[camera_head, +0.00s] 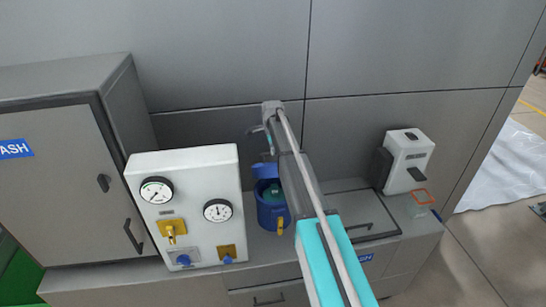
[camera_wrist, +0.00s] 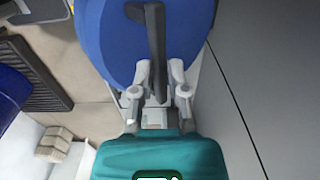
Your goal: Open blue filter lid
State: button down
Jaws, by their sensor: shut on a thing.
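The blue filter housing (camera_head: 271,214) stands on the counter right of the gauge panel, partly hidden by my arm. A blue piece that looks like its lid (camera_head: 264,170) is at its top rear, and something dark green shows inside the housing. In the wrist view the round blue lid (camera_wrist: 103,42) fills the top middle, with a dark handle (camera_wrist: 157,45) across it. My gripper (camera_wrist: 158,92) is shut on the lower end of this handle, a finger on each side. In the head view my arm hides the grip.
A white gauge panel (camera_head: 190,200) with yellow and blue fittings stands left of the filter, beside a grey cabinet (camera_head: 55,170). A white dispenser (camera_head: 408,160) is at the right. The grey wall (camera_head: 220,50) is close behind. An orange-rimmed item (camera_head: 421,196) lies near the dispenser.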

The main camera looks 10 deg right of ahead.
jog(key=w+f, duration=0.1)
jog(key=w, duration=1)
jog(key=shift+b, duration=0.35)
jog(key=shift+w, duration=0.25)
jog(key=c, duration=0.7)
grip_release()
jog(key=shift+w, duration=0.1)
